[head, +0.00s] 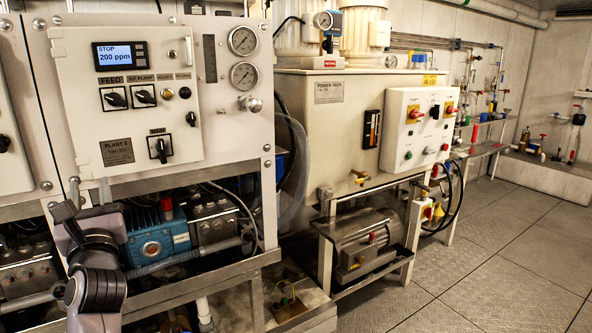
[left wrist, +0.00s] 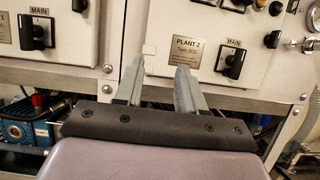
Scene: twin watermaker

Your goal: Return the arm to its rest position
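My left arm (head: 95,285) comes up from the lower left in the head view, and its left gripper (head: 89,190) is in front of the lower edge of the Plant 2 panel (head: 70,75). In the left wrist view, the two grey fingers of the left gripper (left wrist: 158,82) stand apart with nothing between them. They point toward the cabinet front, just below the Plant 2 label (left wrist: 201,45). I cannot tell how far the fingertips are from the panel. My right gripper is not in view.
A blue pump (head: 155,240) and pipes sit under the panel behind my arm. The MAIN switch (head: 159,147) is right of the gripper. A power pack cabinet (head: 335,120) with a motor (head: 360,245) below stands to the right. The floor (head: 480,265) at right is clear.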

